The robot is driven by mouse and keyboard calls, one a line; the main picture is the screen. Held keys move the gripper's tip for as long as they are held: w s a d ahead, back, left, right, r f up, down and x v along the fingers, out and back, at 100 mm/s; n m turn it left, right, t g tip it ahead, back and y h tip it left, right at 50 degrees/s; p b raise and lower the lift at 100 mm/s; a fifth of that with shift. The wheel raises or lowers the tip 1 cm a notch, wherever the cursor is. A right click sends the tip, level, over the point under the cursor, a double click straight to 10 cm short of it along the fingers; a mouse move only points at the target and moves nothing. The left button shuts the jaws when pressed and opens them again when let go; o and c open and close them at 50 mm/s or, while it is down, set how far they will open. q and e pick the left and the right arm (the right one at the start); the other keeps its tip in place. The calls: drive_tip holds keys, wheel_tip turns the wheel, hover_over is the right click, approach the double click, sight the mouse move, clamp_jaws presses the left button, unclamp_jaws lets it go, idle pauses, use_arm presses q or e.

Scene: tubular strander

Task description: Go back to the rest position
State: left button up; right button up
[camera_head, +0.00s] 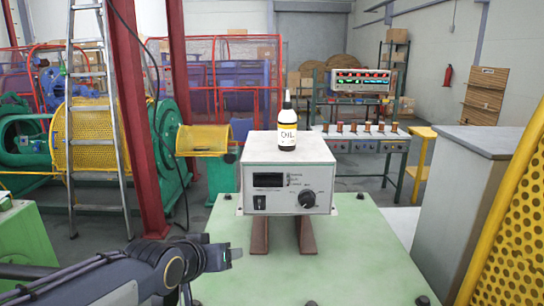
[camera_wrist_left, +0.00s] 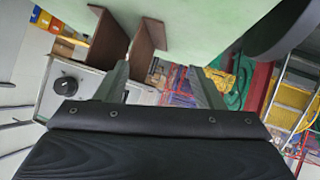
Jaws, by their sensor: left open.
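My left gripper (camera_head: 234,254) reaches in from the lower left of the head view, over the near left part of the green table. In the left wrist view its two fingers (camera_wrist_left: 160,85) are spread apart with nothing held between them. My right gripper is not in view. A grey control box (camera_head: 288,178) with a dark display and a black knob stands on brown supports on the green table (camera_head: 350,262). The gripper is apart from both.
A red post (camera_head: 137,120) and a ladder (camera_head: 96,110) stand at left, near green and yellow machinery. A grey cabinet (camera_head: 455,200) and a yellow perforated guard (camera_head: 510,220) flank the right side. The table's right part is mostly clear. A workbench (camera_head: 365,142) stands behind.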

use_arm(q)
drive_tip(key=shift+n+g+h, duration=0.3)
drive_tip(key=shift+n+g, duration=0.1)
drive_tip(key=shift+g, duration=0.4)
drive_tip(key=a+f, duration=0.1)
drive_tip(key=s+a+f, duration=0.1)
drive_tip(key=f, duration=0.1)
drive_tip(key=s+f, duration=0.1)
drive_tip(key=shift+a+f, duration=0.3)
drive_tip(key=shift+a, duration=0.1)
drive_tip(key=s+a+f+g, duration=0.1)
drive_tip(key=s+a+f, duration=0.2)
drive_tip(key=s, duration=0.9)
drive_tip(key=s+a+f+n+g, duration=0.1)
drive_tip(key=s+a+f+g, duration=0.1)
drive_tip(key=s, duration=1)
drive_tip(key=shift+s+a+f, duration=0.4)
drive_tip(key=shift+a+f, duration=0.3)
drive_tip(key=shift+a, duration=0.1)
